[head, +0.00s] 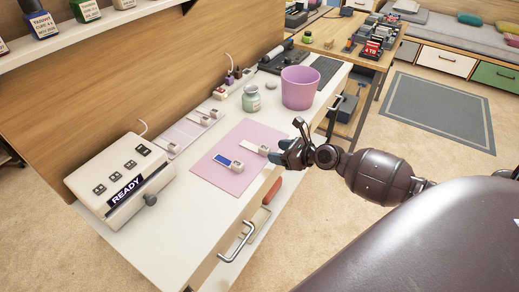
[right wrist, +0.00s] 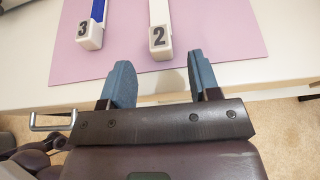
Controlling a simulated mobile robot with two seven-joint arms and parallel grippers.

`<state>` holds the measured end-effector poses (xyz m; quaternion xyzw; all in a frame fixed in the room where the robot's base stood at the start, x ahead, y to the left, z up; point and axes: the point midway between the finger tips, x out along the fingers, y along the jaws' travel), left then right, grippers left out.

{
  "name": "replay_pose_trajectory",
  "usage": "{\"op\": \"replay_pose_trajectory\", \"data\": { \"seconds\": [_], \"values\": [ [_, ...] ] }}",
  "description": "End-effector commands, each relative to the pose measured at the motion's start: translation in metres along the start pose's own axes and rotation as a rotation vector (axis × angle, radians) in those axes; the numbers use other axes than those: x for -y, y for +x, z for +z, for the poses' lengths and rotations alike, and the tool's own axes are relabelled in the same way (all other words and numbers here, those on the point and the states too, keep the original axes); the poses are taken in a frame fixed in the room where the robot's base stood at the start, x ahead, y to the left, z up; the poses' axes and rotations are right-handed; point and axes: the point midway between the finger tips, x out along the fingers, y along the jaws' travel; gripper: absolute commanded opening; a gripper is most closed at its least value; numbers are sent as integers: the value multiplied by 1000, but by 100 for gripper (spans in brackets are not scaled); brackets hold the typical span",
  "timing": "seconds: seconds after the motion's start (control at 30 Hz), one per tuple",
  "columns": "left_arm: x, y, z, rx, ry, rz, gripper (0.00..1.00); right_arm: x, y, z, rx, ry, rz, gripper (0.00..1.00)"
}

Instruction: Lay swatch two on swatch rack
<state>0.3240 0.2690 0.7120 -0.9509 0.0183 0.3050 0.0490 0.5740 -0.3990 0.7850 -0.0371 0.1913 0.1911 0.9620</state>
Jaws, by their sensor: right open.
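Swatch two (head: 253,147), a pale strip with a white end block marked "2", lies on the pink mat (head: 225,181). It also shows in the right wrist view (right wrist: 160,42). My right gripper (head: 283,155) is at the mat's right edge, open and empty. In the right wrist view its blue fingertips (right wrist: 160,72) stand just short of the numbered block, one to each side of its line. What seems to be the swatch rack (head: 184,134) is the pale strip behind the mat, with small white blocks along it. My left gripper is not in view.
Swatch three (head: 226,161), with a blue strip, lies beside swatch two on the mat. A white device reading "READY" (head: 122,180) stands at the left. A glass jar (head: 251,99) and a pink bin (head: 299,88) stand behind the mat. The front left tabletop is clear.

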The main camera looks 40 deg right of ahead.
Motion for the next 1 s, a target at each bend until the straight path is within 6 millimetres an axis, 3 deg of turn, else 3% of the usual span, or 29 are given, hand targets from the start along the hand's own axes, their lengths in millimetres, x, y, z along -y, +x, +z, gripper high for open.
{"op": "replay_pose_trajectory", "data": {
  "seconds": [0.3,0.67,1.0],
  "values": [
    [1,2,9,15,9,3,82,1,39,4,-1,-2,0,56],
    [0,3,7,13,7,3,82,1,46,6,0,-2,0,56],
    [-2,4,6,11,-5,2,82,1,46,6,0,-2,0,7]
  ]
}}
